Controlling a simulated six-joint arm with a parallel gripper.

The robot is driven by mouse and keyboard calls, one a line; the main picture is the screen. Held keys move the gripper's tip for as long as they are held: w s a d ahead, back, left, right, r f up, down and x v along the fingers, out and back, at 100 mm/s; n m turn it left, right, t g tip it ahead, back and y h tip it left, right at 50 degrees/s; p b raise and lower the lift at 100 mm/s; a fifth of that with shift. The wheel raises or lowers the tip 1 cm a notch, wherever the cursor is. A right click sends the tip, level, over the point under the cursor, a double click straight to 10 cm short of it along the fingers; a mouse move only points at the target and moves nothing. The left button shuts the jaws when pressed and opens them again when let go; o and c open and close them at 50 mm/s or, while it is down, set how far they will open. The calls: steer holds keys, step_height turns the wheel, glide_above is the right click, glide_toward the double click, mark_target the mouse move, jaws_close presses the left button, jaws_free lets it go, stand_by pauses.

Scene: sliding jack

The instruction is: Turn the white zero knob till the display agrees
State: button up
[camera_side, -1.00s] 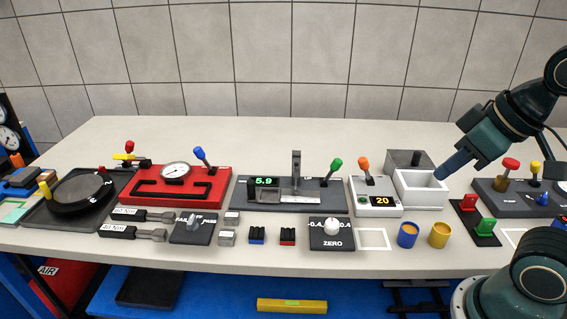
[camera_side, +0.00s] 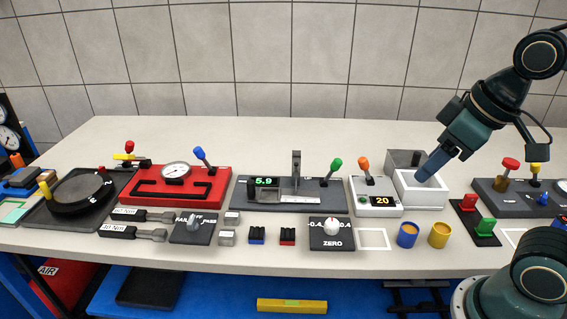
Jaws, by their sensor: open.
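The white zero knob (camera_side: 331,227) sits on a dark square plate (camera_side: 332,243) marked ZERO, near the front edge of the table. A green-digit display (camera_side: 264,181) on the long grey sliding-jack unit (camera_side: 244,194) reads 5.9. A second display (camera_side: 382,201) with yellow digits, on a light box with an orange-topped lever, reads 20. My gripper (camera_side: 424,176) is open, seen edge-on, over or in front of the white open box, to the right of and farther back than the knob. It is apart from the knob.
The white box (camera_side: 420,197) stands behind a blue cup (camera_side: 407,235) and a yellow cup (camera_side: 439,235). A green-handled lever (camera_side: 335,165) and an orange-topped lever (camera_side: 364,163) stand up behind the knob. A flat white square outline (camera_side: 373,239) lies right of the knob plate.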

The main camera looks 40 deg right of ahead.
steer(key=w+a+f+n+g, duration=0.2)
steer(key=w+n, duration=0.2)
steer(key=w, duration=0.4)
steer(key=n+g, duration=0.3)
steer(key=n, duration=0.1)
glide_above(332, 222)
step_height(332, 222, down, 6)
steer(key=shift+r, duration=0.1)
steer(key=shift+f, duration=6.9)
steer(key=shift+c, duration=0.2)
steer(key=c, duration=0.9)
